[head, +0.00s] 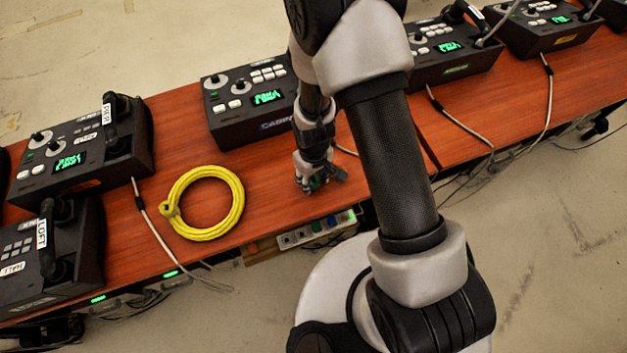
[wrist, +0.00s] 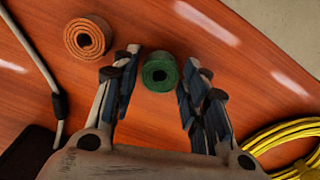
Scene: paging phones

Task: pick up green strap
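The green strap (wrist: 160,73) is a tight roll with its spiral end facing the camera, on the red-brown wooden table. In the wrist view it sits between the fingertips of my gripper (wrist: 163,66). The fingers are apart, with a narrow gap on each side of the roll. In the head view my gripper (head: 320,178) is low over the table near its front edge. A bit of green (head: 317,183) shows there between the fingers; the rest is hidden by them.
An orange-brown roll (wrist: 88,38) lies left of the green one in the wrist view. A coiled yellow cable (head: 237,208) lies left of my gripper. A black paging phone (head: 232,122) stands behind it. A power strip (head: 318,231) is along the front edge.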

